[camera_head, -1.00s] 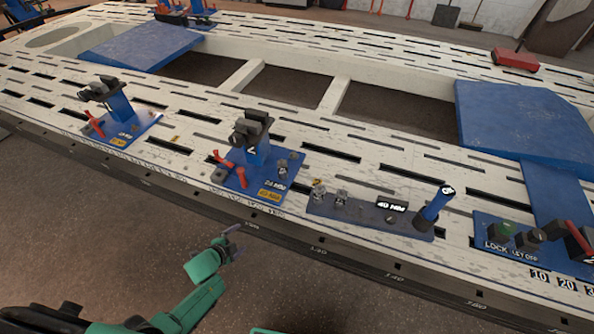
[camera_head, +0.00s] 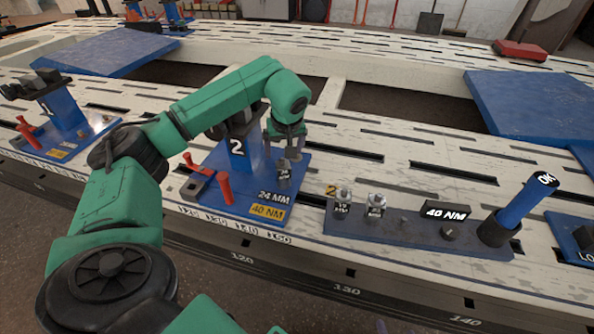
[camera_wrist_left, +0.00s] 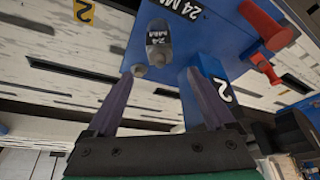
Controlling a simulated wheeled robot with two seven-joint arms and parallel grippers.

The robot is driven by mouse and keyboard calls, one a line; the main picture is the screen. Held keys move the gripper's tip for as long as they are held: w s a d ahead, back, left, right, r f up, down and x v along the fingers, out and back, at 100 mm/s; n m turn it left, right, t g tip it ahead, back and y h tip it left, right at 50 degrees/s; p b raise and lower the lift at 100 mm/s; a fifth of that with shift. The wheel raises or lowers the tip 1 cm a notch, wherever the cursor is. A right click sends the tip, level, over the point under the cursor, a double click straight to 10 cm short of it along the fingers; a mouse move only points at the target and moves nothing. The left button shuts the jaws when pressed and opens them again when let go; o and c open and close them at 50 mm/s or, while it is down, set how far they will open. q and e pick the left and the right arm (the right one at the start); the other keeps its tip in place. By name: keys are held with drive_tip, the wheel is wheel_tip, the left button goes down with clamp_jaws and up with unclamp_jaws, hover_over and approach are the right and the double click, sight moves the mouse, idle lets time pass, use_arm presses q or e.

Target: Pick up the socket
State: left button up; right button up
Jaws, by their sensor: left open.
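A dark grey socket labelled 24 (camera_head: 284,172) stands on the blue plate of station 2. It also shows in the left wrist view (camera_wrist_left: 159,48), upper middle, beyond the fingertips. My left gripper (camera_head: 285,142) points down just above this socket in the head view. In the left wrist view my left gripper (camera_wrist_left: 160,76) is open, with nothing visible between its fingers; the socket lines up with the gap. Two more small labelled metal sockets (camera_head: 342,200) (camera_head: 376,205) stand on the grey-blue tool plate to the right. My right gripper is not in view.
A blue post numbered 2 (camera_head: 237,147) stands close beside the gripper, with red levers (camera_head: 224,187) at its left. A blue-handled tool (camera_head: 520,205) leans at the tool plate's right end, near a 40 NM display (camera_head: 446,211). Slotted white bench (camera_head: 380,150) lies behind.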

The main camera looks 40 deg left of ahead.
sight(283, 160)
use_arm(q)
drive_tip(key=b+x, duration=0.2)
drive_tip(key=x, duration=0.4)
drive_tip(key=shift+f, duration=0.35)
drive_tip(key=b+x, duration=0.2)
drive_tip(key=x, duration=0.1)
drive_tip(key=b+x, duration=0.1)
drive_tip(key=x, duration=0.1)
drive_tip(key=shift+s+d+f, duration=0.1)
drive_tip(key=shift+s+d, duration=0.2)
drive_tip(key=shift+w+a+f, duration=0.15)
drive_tip(key=shift+f, duration=0.2)
drive_tip(key=shift+r, duration=0.15)
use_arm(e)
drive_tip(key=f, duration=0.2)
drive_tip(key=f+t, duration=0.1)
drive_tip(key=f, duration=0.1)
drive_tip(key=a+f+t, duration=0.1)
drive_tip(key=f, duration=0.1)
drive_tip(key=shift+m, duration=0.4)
use_arm(q)
clamp_jaws()
